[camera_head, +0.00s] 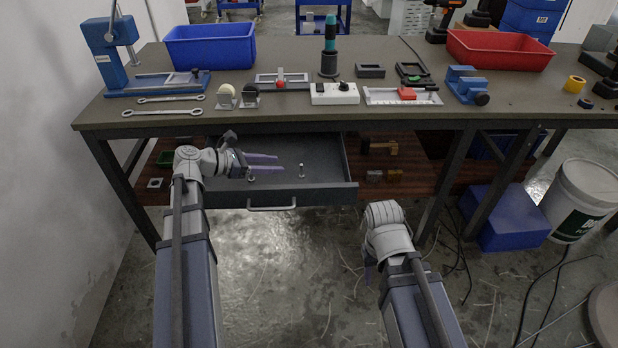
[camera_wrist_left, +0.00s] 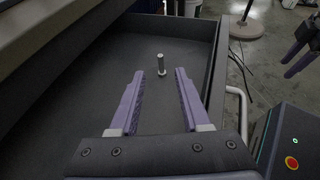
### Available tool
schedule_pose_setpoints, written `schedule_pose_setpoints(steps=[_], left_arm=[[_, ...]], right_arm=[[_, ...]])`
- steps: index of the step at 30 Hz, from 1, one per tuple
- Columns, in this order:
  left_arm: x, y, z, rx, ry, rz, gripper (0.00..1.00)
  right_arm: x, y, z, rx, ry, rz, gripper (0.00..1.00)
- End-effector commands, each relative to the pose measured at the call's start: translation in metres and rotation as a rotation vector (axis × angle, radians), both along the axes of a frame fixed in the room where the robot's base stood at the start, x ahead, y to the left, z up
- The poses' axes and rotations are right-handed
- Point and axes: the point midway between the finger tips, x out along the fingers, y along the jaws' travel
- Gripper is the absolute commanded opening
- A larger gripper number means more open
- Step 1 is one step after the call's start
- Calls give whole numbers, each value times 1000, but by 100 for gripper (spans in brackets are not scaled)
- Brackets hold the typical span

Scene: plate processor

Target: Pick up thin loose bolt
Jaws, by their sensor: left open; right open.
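My left gripper (camera_head: 282,162) is open and reaches into the drawer from the left. Its fingers are empty, and the bolt appears a little to the right of the tips in the head view. My right gripper (camera_head: 369,264) is low in front of the bench, mostly hidden behind its own wrist; it is open.
A small ring-like part (camera_head: 251,179) lies in the drawer below my left gripper. The drawer handle (camera_head: 272,208) juts out in front. The bench top (camera_head: 280,109) stands above the drawer, carrying tools and a blue bin (camera_head: 211,48). The drawer floor around the bolt is clear.

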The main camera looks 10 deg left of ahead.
Motion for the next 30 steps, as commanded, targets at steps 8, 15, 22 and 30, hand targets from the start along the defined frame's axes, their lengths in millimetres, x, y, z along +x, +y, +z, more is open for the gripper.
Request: schedule_pose_setpoints(steps=[8, 15, 22, 30], left_arm=[[0, 0, -13, -1, 0, 0, 47], [15, -19, -26, -1, 1, -3, 47], [34, -43, -38, 0, 1, -2, 47], [39, -50, -39, -1, 1, 0, 47]], right_arm=[[0, 0, -13, -2, -1, 1, 50], [0, 0, -26, -2, -1, 2, 50], [0, 0, -38, 1, -1, 5, 50], [0, 0, -39, 2, -1, 6, 50]])
